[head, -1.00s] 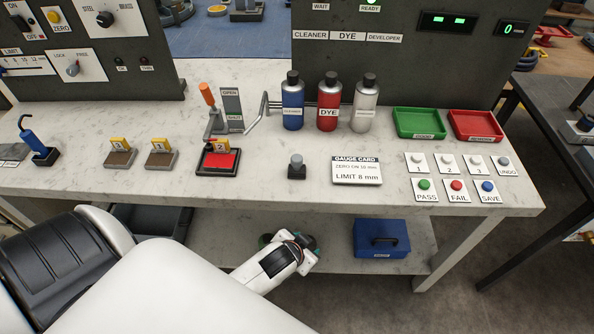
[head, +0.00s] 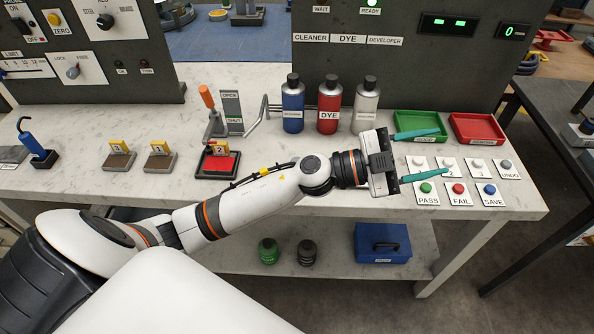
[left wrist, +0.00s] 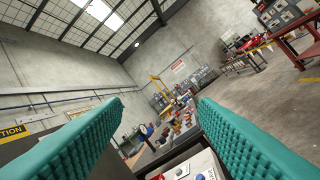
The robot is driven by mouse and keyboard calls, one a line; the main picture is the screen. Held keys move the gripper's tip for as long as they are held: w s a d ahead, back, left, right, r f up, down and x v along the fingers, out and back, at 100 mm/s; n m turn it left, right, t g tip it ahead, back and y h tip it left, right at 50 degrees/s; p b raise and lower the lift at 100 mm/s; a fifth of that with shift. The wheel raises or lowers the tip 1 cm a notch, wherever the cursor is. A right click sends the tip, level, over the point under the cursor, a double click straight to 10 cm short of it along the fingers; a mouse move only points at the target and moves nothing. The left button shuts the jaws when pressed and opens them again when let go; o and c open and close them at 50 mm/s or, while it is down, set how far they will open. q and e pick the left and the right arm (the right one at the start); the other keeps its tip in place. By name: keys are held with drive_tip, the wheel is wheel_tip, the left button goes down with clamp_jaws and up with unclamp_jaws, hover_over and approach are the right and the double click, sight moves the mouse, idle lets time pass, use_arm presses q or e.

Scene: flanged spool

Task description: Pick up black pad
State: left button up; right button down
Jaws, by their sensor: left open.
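I cannot tell for certain which item is the black pad. A black-framed pad with a red face (head: 221,164), tagged 2, lies on the bench left of centre. A small dark block with a grey knob, seen earlier at the bench's front middle, is now hidden behind my left arm. My left gripper (head: 428,153) is open and empty, its teal fingers pointing right above the bench near the green tray and buttons. The fingers also show apart in the left wrist view (left wrist: 160,115), with nothing between them. My right gripper is not in view.
Blue (head: 292,108), red (head: 328,108) and white (head: 366,104) bottles stand behind my left arm. Green (head: 420,125) and red (head: 477,128) trays lie at the right, with labelled buttons in front. A lower shelf holds a blue box (head: 382,243) and two small round-topped items.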

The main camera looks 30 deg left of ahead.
use_arm(q)
drive_tip(key=d+f+m+g, duration=0.1)
drive_tip(key=f+m+g, duration=0.1)
drive_tip(key=m+g, duration=0.25)
drive_tip(key=n+g+y, duration=0.3)
drive_tip(key=g+y, duration=0.5)
drive_tip(key=y, duration=1)
hover_over(297, 160)
wheel_tip(297, 160, down, 8)
drive_tip(key=r, duration=0.1)
drive_tip(key=f, duration=0.2)
drive_tip(key=f+p, duration=0.1)
drive_tip(key=f, duration=0.3)
drive_tip(key=shift+s+f+p, duration=0.2)
drive_tip(key=shift+s+p, duration=0.1)
drive_tip(key=f, duration=0.1)
drive_tip(key=f+p, duration=0.1)
drive_tip(key=f, duration=0.1)
drive_tip(key=f+p, duration=0.1)
drive_tip(key=f, duration=0.1)
drive_tip(key=shift+w, duration=0.25)
drive_tip(key=shift+f, duration=0.2)
drive_tip(key=c, duration=1.1)
